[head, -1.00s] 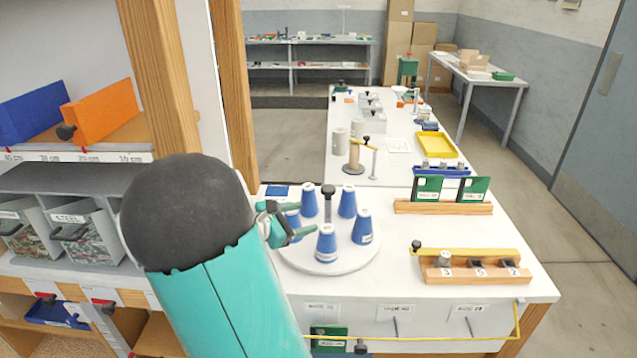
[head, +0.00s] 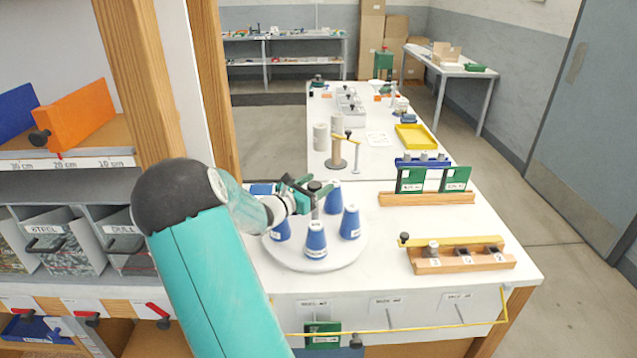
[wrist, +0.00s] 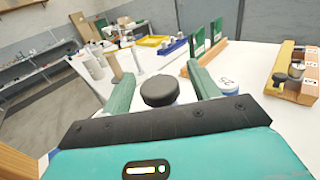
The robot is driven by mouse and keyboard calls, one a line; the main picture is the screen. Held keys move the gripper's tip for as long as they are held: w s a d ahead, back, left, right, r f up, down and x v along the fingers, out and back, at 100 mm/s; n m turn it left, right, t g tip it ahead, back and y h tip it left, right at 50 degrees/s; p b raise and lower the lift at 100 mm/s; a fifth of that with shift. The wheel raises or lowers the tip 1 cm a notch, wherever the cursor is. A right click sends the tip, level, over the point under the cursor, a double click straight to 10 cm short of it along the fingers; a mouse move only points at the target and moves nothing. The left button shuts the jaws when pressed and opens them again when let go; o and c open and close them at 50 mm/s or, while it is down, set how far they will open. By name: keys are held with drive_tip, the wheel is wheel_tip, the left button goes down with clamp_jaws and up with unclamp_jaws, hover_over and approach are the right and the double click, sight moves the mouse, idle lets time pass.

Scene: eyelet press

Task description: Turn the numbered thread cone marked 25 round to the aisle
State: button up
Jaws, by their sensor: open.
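Several blue thread cones stand upright on a round white turntable (head: 284,258) on the white bench; one blue cone (head: 316,240) is at the front, another (head: 350,222) at the right, another (head: 333,196) behind. A dark knob (head: 316,186) tops the post at the turntable's middle. My gripper (head: 306,188) is open, at the height of this knob. In the wrist view the black knob (wrist: 160,92) lies between my two green fingers, apart from both. My arm hides part of the turntable's left side.
A wooden block with a yellow bar (head: 455,256) sits at the right front of the bench. Green plates in a wooden stand (head: 428,198) are behind it. Grey shelves with bins are at the left; the aisle floor (head: 540,220) is clear at the right.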

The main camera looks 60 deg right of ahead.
drive_tip(key=shift+x, duration=0.9)
drive_tip(key=shift+w, duration=0.15)
clamp_jaws()
